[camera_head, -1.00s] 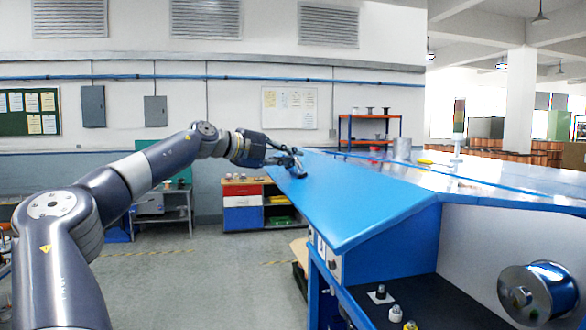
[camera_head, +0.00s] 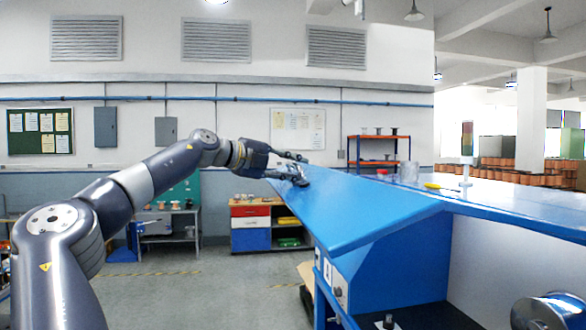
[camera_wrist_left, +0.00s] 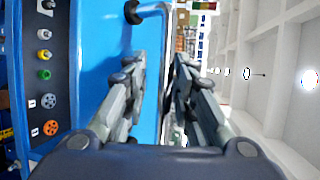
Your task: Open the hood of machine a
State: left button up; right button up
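The blue hood (camera_head: 365,205) of the machine spans the middle of the head view as a sloping panel. It also fills the left middle of the left wrist view (camera_wrist_left: 95,75). A black handle (camera_wrist_left: 140,13) sticks out from the hood at the top of the left wrist view. My left gripper (camera_head: 304,168) is at the hood's far left corner in the head view. In the left wrist view its two fingers (camera_wrist_left: 155,65) are apart, with the hood's edge behind the gap. I cannot tell whether they touch the hood. My right gripper is not in view.
Below the hood are a blue cabinet front with knobs (camera_head: 338,291) and a metal spool (camera_head: 548,312) at lower right. A drawer unit (camera_head: 250,226) stands behind. The left floor is clear.

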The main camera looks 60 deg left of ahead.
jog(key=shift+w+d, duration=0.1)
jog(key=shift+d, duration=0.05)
pick_arm(q)
jog(key=v, duration=1.2)
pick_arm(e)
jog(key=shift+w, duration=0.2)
